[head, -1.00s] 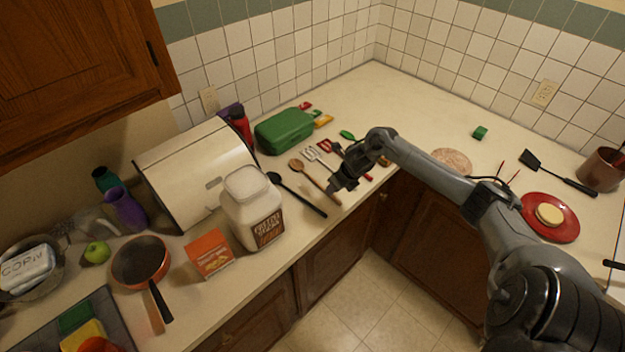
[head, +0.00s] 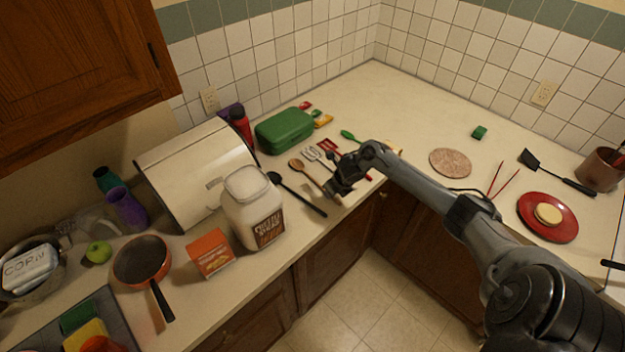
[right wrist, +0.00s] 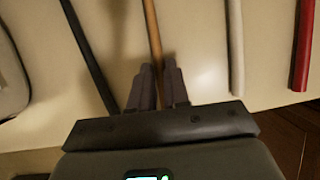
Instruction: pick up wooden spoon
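The wooden spoon (head: 296,164) lies on the counter in the head view, its bowl toward the wall and its handle toward the front edge. My right gripper (head: 333,196) is low over the counter at the handle's front end and hides that end. In the right wrist view the spoon's handle (right wrist: 152,28) runs down between the two fingertips of my right gripper (right wrist: 159,68). The fingers are close together, one on each side of the handle, with little or no gap. The spoon looks to be still on the counter. My left gripper is not in view.
A black utensil (head: 298,195) lies left of the spoon, and a light-handled spatula (head: 312,154) and red utensils lie to its right. A large white jar (head: 250,208) and bread box (head: 190,170) stand to the left. A green case (head: 285,130) is behind.

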